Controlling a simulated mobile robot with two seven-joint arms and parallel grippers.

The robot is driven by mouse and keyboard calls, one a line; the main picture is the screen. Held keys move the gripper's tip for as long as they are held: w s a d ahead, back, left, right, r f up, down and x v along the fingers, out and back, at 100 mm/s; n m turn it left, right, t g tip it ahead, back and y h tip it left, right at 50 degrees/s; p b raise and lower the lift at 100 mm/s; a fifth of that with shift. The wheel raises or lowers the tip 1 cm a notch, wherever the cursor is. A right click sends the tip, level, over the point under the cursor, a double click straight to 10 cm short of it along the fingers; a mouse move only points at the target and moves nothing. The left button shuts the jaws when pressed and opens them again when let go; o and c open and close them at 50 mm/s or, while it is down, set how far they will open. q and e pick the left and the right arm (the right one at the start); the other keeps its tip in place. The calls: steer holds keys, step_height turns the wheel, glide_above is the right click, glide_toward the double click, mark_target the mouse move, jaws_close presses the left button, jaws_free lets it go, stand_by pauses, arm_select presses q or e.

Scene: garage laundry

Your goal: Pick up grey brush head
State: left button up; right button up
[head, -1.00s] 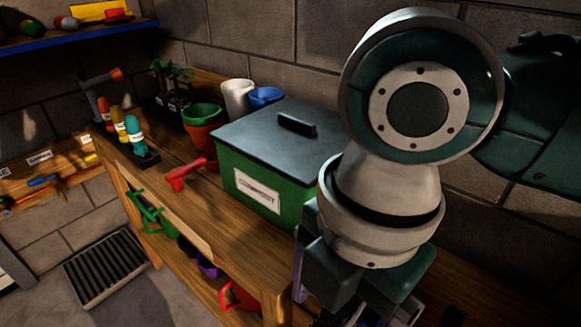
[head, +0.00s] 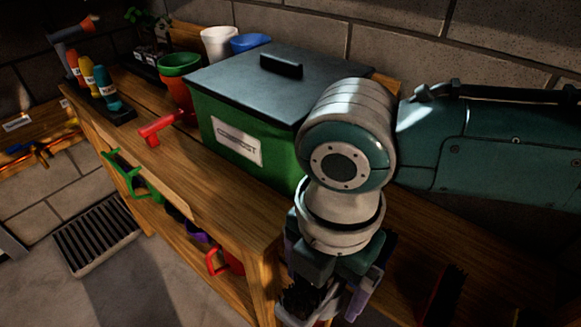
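My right gripper (head: 326,300) points down at the front end of the wooden workbench, below its grey wrist. Its two grey-purple fingers stand apart. A dark bristly thing (head: 301,297), perhaps the grey brush head, shows between and below the fingers. It is partly hidden by the gripper and in shadow, so its colour and any contact are unclear. Another dark bristly thing with red edges (head: 441,296) is to the right of the gripper, dim and cut by shadow. My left gripper is out of view.
A green compost box (head: 213,127) with a dark lid stands close behind my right wrist. A red trowel-like tool (head: 160,128), pots (head: 180,64) and several coloured bottles (head: 106,90) are farther left.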

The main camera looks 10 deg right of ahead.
steer(key=shift+c, duration=0.3)
steer(key=c, duration=1.4)
